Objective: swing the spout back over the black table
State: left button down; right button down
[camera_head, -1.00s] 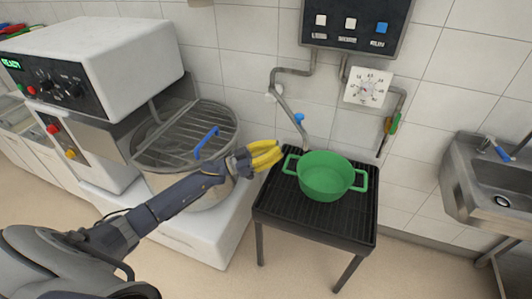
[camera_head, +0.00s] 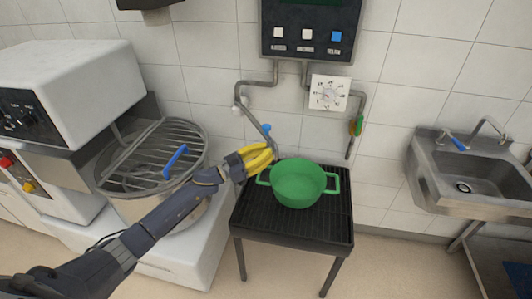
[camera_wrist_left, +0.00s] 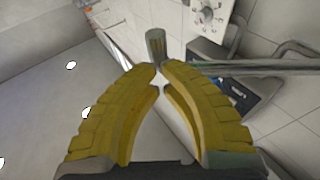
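The spout (camera_head: 256,126) is a thin grey metal pipe slanting from the wall pipe down to the back left of the black table (camera_head: 290,232), beside a green pot (camera_head: 298,187) standing on it. A blue handle (camera_head: 267,127) sits near the spout. My left gripper (camera_head: 270,155) has yellow fingers, with tips at the spout's lower end. In the left wrist view, the spout (camera_wrist_left: 250,68) runs past the fingertips, and its grey end (camera_wrist_left: 156,45) shows just beyond the narrow gap between them. Contact cannot be told. My right gripper is not in view.
A large round kettle with a barred lid (camera_head: 150,160) and blue handle stands left, under my left arm. A control panel (camera_head: 312,28) and dial (camera_head: 329,93) are on the wall. A steel sink (camera_head: 470,175) stands right.

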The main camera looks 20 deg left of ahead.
aim_at(275, 151)
pick_arm(q)
jog(key=shift+w+d, duration=1.65)
jog(key=shift+d, duration=0.2)
